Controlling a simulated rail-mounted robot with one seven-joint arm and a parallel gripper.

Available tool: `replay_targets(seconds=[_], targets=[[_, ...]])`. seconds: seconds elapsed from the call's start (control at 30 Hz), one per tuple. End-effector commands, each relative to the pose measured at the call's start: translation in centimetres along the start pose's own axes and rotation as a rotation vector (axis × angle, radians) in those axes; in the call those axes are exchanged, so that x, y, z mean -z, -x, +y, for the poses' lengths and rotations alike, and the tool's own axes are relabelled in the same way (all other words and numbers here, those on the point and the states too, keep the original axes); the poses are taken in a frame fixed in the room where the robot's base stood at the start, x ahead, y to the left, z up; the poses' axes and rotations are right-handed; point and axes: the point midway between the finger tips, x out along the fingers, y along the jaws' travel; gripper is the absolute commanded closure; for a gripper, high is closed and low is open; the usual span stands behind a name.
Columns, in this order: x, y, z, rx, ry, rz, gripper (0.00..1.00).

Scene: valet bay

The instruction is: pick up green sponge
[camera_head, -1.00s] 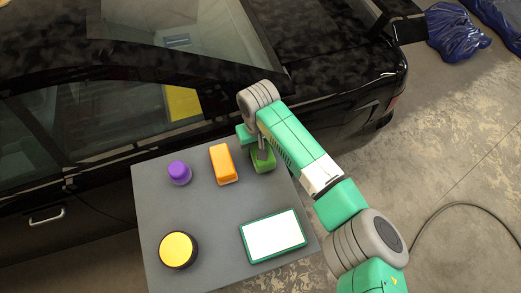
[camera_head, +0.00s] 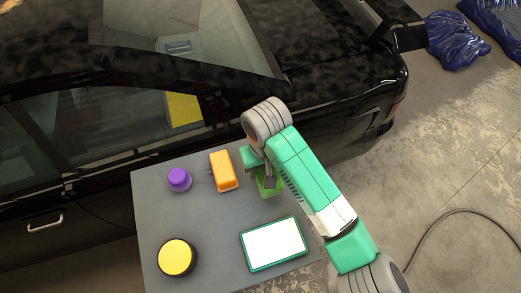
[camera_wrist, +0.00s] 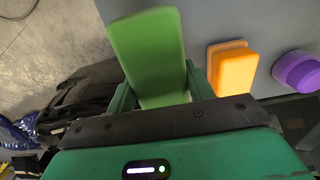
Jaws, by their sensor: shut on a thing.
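The green sponge (camera_head: 271,188) is a green block at the right side of the grey table (camera_head: 215,215). My gripper (camera_head: 267,178) is shut on it from above, and the arm partly hides it. In the wrist view the sponge (camera_wrist: 147,50) sits between the two green fingers of my gripper (camera_wrist: 160,88) and sticks out past their tips. It appears raised a little above the table, though the gap beneath it is hard to judge.
An orange block (camera_head: 223,171) stands just left of the sponge, with a purple round thing (camera_head: 179,180) beyond it. A yellow-topped black round tin (camera_head: 177,257) and a green-rimmed white panel (camera_head: 273,243) lie nearer. A black car (camera_head: 90,180) stands close behind the table.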

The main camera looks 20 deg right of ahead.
Motion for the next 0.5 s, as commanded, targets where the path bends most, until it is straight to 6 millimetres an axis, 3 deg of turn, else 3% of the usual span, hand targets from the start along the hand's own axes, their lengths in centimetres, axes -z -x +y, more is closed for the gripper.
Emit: replay_targets(seconds=[0.1,0.23,0.5], targets=[[-3.7,0.1,-0.6,0.007,-0.003,0.001,0.70],[-6.9,0.8,-0.9,0.003,-0.004,0.001,0.70],[-9.1,0.9,-1.2,0.000,-0.002,0.000,0.70]])
